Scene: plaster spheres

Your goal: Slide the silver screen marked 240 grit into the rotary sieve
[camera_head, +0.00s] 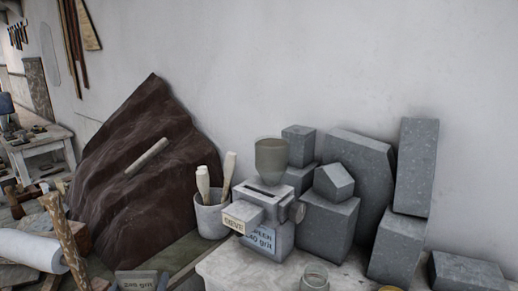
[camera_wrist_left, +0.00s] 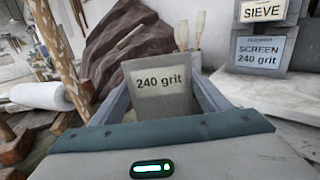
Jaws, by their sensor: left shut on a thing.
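The silver screen (camera_wrist_left: 160,92) marked 240 grit is a flat grey plate, held between the fingers of my left gripper (camera_wrist_left: 163,104) in the left wrist view. Its label faces the camera and it stands roughly upright. In the head view only the top of the screen (camera_head: 138,281) shows at the bottom edge, left of and nearer than the sieve. The rotary sieve (camera_head: 266,214) is a grey box with SIEVE and SCREEN 240 grit labels and a hopper on top. It also shows at the upper right in the left wrist view (camera_wrist_left: 262,38), apart from the screen. My right gripper is not in view.
The sieve stands on a pale block (camera_head: 222,265). A grey pot (camera_head: 210,219) with wooden-handled tools is left of it, and a glass jar (camera_head: 314,278) is in front. Grey stone blocks (camera_head: 328,224) crowd its right. A dark draped mound (camera_head: 145,150) rises at the left.

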